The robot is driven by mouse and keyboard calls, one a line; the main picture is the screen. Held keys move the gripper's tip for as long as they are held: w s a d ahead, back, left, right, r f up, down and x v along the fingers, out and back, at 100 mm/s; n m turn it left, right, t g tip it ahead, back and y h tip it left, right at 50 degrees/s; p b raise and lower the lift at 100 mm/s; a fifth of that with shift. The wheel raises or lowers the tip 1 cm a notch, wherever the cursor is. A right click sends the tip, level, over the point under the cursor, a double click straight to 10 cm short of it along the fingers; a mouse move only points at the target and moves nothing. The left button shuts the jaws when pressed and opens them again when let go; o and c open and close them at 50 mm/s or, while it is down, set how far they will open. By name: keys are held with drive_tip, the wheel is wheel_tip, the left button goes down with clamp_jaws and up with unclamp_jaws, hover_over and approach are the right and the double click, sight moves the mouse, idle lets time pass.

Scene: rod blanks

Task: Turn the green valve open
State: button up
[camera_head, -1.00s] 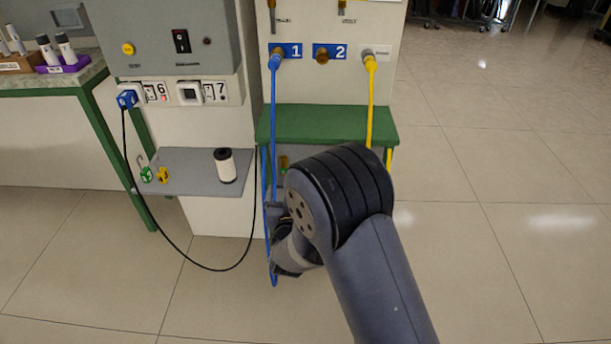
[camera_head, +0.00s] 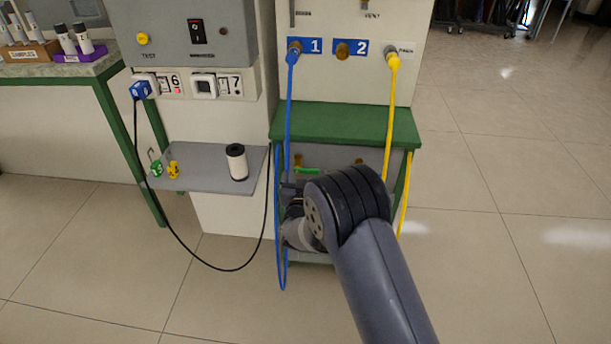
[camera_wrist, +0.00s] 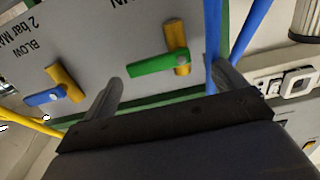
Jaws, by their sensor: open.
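The green valve handle (camera_wrist: 150,65) shows in the wrist view, lying crosswise to its brass-yellow body (camera_wrist: 173,38) on a grey panel. In the head view, the green handle (camera_head: 308,171) is under the green shelf, left of centre, just above my gripper (camera_head: 290,188). In the wrist view, my gripper (camera_wrist: 168,78) is open, its two fingers apart on either side of the handle's picture position. Nothing is held. I cannot tell how far the fingertips are from the handle. In the head view my own arm hides most of the panel and gripper.
A blue hose (camera_wrist: 213,40) hangs close to the right finger in the wrist view. A second valve with a blue handle (camera_wrist: 45,97) is on the same panel. A yellow hose (camera_head: 390,120) hangs at the right. A grey shelf (camera_head: 205,178) holds a white spool (camera_head: 237,163).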

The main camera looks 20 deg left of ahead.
drive_tip(key=shift+w+a, duration=0.1)
drive_tip(key=shift+w, duration=0.25)
drive_tip(key=shift+c, duration=0.3)
drive_tip(key=c, duration=0.9)
